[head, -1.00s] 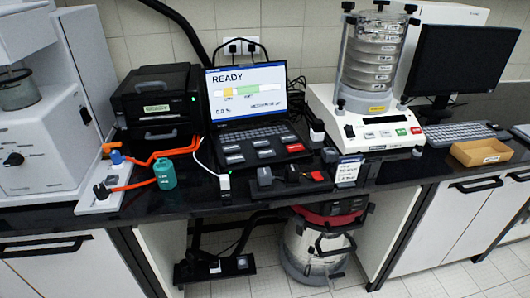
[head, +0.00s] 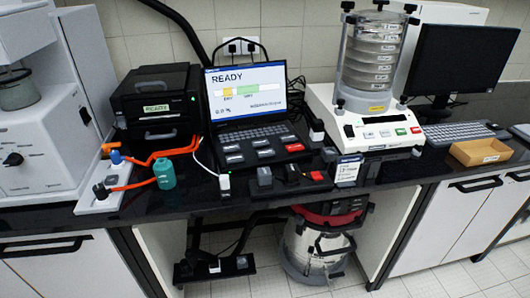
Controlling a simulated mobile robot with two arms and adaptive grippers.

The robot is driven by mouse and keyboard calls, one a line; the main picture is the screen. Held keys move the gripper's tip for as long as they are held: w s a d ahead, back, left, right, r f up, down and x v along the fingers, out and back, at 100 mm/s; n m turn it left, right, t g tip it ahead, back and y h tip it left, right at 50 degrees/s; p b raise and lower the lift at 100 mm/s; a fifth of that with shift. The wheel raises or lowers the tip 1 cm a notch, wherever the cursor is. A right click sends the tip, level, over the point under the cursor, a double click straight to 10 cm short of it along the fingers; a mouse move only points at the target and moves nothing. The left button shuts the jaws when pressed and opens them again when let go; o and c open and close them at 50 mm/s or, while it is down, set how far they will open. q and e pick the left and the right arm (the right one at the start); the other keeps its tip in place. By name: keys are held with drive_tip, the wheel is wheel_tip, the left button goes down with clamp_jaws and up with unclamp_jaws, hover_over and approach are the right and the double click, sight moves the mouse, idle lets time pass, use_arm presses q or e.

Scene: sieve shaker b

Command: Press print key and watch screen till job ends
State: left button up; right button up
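A laptop (head: 252,130) stands open on the black counter. Its screen (head: 245,90) reads READY above a bar with a yellow and a green part; the small text below is hard to read. Several large labelled keys (head: 264,152) sit in front of its keyboard; I cannot read which is the print key. A black printer-like box (head: 157,100) with a small green-white label and a green light stands left of the laptop. No paper shows coming out of it. Neither of my grippers is in view.
A sieve shaker (head: 372,90) with stacked clear sieves stands right of the laptop, then a dark monitor (head: 463,65) and a cardboard tray (head: 482,151). A teal bottle (head: 164,173) and orange hoses are at the left front. Small dark blocks lie before the laptop.

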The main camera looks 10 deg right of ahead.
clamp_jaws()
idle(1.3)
